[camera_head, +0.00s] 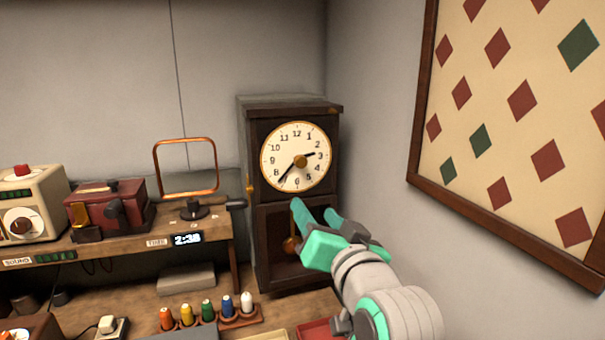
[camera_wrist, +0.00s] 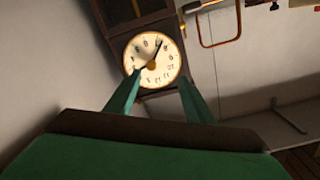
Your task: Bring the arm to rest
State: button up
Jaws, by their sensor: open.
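My gripper (camera_head: 314,212) is green with a grey wrist, in front of the lower part of a dark wooden clock. Its two fingers are apart with nothing between them. The clock case (camera_head: 258,150) stands in the corner, with a cream dial (camera_head: 283,163) and brass hub. Its hands point near 2 and just past 7. In the wrist view the fingers (camera_wrist: 158,92) frame the dial (camera_wrist: 152,45), which appears upside down. My arm hides part of the clock's lower opening, where a brass pendulum bob (camera_head: 290,245) shows.
A wooden shelf (camera_head: 130,240) at left carries a cream box (camera_head: 28,205), a red box (camera_head: 105,208), a copper frame (camera_head: 186,194) and a display (camera_head: 187,239) reading 2:38. Below stand several coloured spools (camera_head: 207,310). A framed diamond-pattern panel (camera_head: 520,100) hangs on the right wall.

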notch_tip(320, 180, down, 29)
jog(key=s+d+m+h, duration=0.1)
jog(key=s+m+h, duration=0.1)
jog(key=h, duration=0.2)
jog(key=s+f, duration=0.6)
jog(key=f, duration=0.3)
jog(key=s+f+n+g+h, duration=0.1)
jog(key=s+f, duration=0.4)
jog(key=s, duration=0.3)
jog(key=s+f+n+h, duration=0.1)
jog(key=s+f, duration=0.4)
jog(key=s, duration=0.3)
jog(key=s+a+n, duration=0.1)
jog(key=s, duration=0.7)
jog(key=s+a, duration=0.2)
jog(key=s, duration=0.7)
jog(key=shift+a+n+g+y, duration=0.3)
jog(key=shift+n+y, duration=0.1)
jog(key=shift+s, duration=0.1)
jog(key=shift+w, duration=0.2)
